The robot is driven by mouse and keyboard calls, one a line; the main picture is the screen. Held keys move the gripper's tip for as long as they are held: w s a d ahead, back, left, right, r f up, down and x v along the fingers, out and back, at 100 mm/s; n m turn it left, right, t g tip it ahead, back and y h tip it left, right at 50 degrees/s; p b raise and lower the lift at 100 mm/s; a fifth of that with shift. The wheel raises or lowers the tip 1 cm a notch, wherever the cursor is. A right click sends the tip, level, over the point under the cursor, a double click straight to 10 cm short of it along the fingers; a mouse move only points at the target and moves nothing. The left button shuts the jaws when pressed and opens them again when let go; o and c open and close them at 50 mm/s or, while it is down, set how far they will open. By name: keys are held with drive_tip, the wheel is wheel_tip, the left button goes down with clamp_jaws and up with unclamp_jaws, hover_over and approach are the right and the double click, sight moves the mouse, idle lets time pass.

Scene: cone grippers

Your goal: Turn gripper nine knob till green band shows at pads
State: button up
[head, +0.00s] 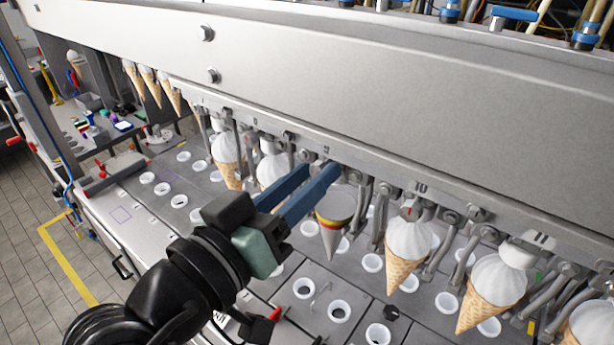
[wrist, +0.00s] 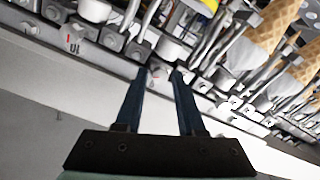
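My gripper (head: 322,172) has two long blue fingers, which reach to the rail at station nine in the head view. In the wrist view the fingertips (wrist: 161,71) stand apart, one on each side of a small grey knob (wrist: 159,71). I cannot tell whether they touch it. Below the fingertips in the head view hangs a grey cone (head: 332,238), point down, with a red and a yellow band near its top. Its yellow part also shows at the top edge of the wrist view (wrist: 208,5). I see no green band. The fingers partly cover station nine and its pads.
Cream-topped wafer cones hang on both sides, the nearest at station ten (head: 405,258) and to the left (head: 272,170). Thin metal arms crowd the rail. A steel cover (head: 400,80) overhangs above. Below lies a grey plate with white-rimmed holes (head: 339,311).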

drive_tip(key=shift+o, duration=1)
drive_tip(key=b+v, duration=0.5)
drive_tip(key=v, duration=0.8)
